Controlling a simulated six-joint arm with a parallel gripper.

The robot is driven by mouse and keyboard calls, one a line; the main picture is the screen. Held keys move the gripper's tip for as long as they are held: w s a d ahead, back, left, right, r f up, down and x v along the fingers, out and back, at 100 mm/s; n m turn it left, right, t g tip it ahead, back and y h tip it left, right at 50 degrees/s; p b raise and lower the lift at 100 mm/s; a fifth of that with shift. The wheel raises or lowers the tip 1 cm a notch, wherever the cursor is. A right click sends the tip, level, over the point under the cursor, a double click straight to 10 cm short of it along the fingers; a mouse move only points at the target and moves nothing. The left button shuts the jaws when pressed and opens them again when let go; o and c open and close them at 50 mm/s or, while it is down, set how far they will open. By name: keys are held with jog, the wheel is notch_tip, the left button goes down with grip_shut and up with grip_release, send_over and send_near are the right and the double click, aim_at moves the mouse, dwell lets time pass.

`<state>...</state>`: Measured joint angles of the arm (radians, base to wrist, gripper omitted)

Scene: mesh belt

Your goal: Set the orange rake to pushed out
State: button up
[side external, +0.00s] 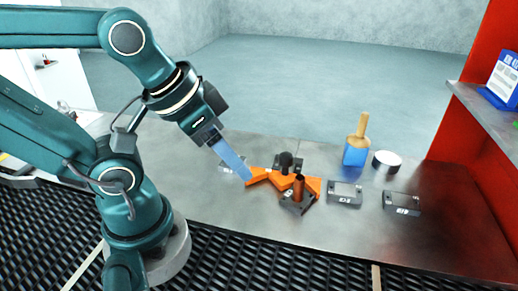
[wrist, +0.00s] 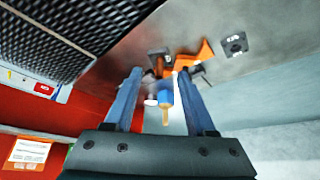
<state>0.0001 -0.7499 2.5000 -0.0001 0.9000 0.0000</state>
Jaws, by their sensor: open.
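The orange rake (side external: 262,175) is a flat angled piece lying low on the grey metal table, among dark mounts. An upright orange-brown post (side external: 298,188) stands on a dark base (side external: 296,204) at its near side, and a black knob (side external: 286,160) stands behind it. My gripper (side external: 246,178) points down and right, its blue fingertips at the rake's left end in the side view; I cannot tell whether they touch. In the wrist view the fingers are apart and empty, and the orange rake (wrist: 203,54) shows beyond them, partly hidden by the right finger.
Dark labelled blocks (side external: 344,194) (side external: 402,203) lie right of the rake. A blue brush with a wooden handle (side external: 356,150) and a white-topped round tin (side external: 387,161) stand behind them. A black mesh belt (side external: 300,262) runs along the front. A red shelf unit (side external: 460,80) bounds the right.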

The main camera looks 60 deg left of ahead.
jog(key=shift+o, duration=1.3)
jog(key=w+r+m, duration=0.1)
jog(key=w+r, duration=0.3)
jog(key=w, duration=0.1)
jog(key=n+g, duration=0.1)
jog(key=g, duration=0.5)
send_over(286, 155)
notch_tip(286, 155, down, 9)
jog(key=shift+w, duration=0.1)
jog(key=shift+f, duration=2.7)
